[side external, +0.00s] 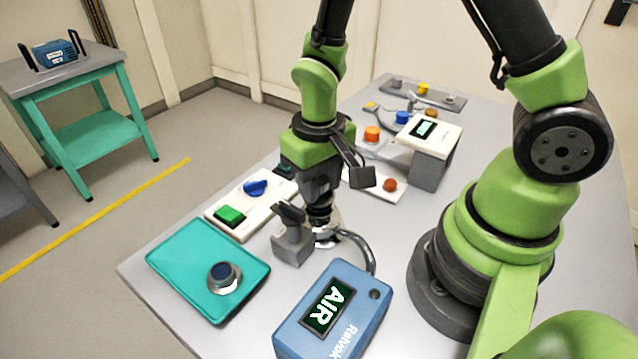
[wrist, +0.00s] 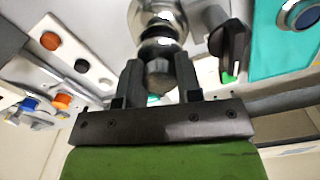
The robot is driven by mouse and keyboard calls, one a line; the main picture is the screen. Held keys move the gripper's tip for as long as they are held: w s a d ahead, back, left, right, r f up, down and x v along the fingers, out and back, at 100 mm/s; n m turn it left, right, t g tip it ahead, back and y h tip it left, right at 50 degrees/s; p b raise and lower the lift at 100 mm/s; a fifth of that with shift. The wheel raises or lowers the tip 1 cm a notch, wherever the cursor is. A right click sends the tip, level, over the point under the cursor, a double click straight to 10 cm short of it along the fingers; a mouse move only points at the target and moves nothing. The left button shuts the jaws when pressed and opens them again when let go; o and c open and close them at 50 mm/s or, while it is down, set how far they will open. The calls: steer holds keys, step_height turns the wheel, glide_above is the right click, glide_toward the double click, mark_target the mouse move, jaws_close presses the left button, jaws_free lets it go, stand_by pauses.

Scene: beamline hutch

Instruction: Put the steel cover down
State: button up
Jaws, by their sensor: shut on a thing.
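The steel cover (side external: 325,238) is a shiny rounded piece with a dark knob. It is beneath my gripper (side external: 319,208), low over the grey table, and its lower part is partly hidden. In the wrist view, the two dark fingers of my gripper (wrist: 159,88) are shut on the knob, and the bright steel cover (wrist: 155,22) shows beyond them. I cannot tell whether the cover touches the table.
A grey block with a black handle (side external: 290,240) stands close left of the cover. A blue AIR box (side external: 345,285) with a curved hose (side external: 368,248) is in front. A teal pad (side external: 180,255) bears a round button (side external: 222,276). A white panel (side external: 232,205) lies behind.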

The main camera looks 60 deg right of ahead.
step_height(320, 180, up, 9)
steer(key=shift+w+r, duration=0.1)
steer(key=shift+r, duration=0.1)
steer(key=w+a+f+n, duration=0.2)
steer(key=w+a, duration=0.5)
steer(key=a, duration=0.1)
steer(key=n, duration=0.2)
glide_above(200, 259)
step_height(200, 259, down, 3)
steer(key=shift+n, duration=0.3)
step_height(200, 259, down, 10)
steer(key=shift+r, duration=0.15)
steer(key=shift+f, duration=0.2)
steer(key=shift+f, duration=0.1)
steer(key=o, duration=0.9)
steer(key=shift+o, duration=0.2)
